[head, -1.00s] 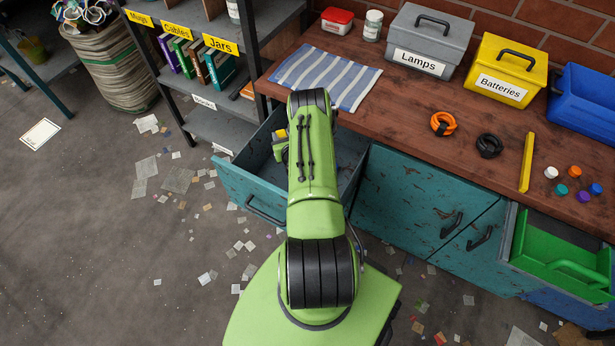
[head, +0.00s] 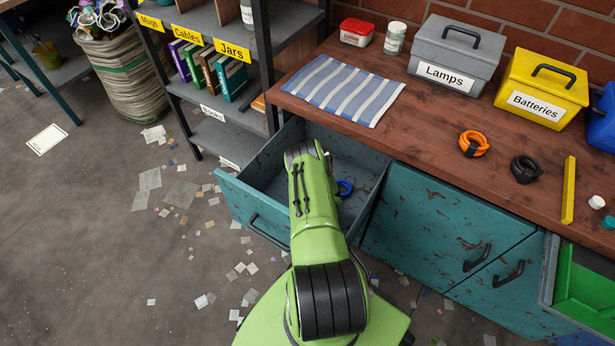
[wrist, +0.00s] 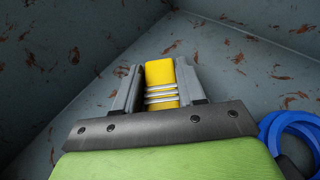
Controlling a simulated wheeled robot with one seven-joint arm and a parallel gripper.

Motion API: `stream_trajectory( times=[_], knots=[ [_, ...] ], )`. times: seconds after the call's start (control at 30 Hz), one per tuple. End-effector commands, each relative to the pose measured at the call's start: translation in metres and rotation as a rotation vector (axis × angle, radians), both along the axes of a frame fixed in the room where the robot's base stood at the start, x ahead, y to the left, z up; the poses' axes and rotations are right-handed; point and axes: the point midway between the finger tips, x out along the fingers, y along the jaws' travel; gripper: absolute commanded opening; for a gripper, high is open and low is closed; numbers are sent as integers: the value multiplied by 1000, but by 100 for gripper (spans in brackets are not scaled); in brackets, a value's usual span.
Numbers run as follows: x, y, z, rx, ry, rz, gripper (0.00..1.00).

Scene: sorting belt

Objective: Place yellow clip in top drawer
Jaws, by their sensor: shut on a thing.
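The yellow clip (wrist: 162,72), with silvery bands across it, is held between the grey fingers of my gripper (wrist: 158,84) in the wrist view. The gripper is shut on it. Grey, rust-flecked drawer walls and floor surround the clip there; whether it touches the floor I cannot tell. In the head view the top drawer (head: 262,226) is pulled open, with a teal front and grey inside. My arm reaches down into it and hides the gripper and clip.
A blue ring-shaped coil (head: 345,188) lies in the drawer right of my arm; it also shows in the wrist view (wrist: 282,128). The bench (head: 425,115) above holds a striped cloth (head: 345,90), an orange coil (head: 473,144) and a black coil (head: 526,169).

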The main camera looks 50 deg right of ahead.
Motion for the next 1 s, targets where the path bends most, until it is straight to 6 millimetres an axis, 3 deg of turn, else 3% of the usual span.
stream_trajectory(
  times=[0.1,0.13,0.3,0.6,1.0],
  knots=[
    [0,0,-1,1,0,-1,11],
    [0,0,-1,1,0,0,41],
    [0,0,-1,1,1,0,65],
    [-1,1,2,0,1,0,65],
    [-48,40,31,1,3,1,65]
  ],
)
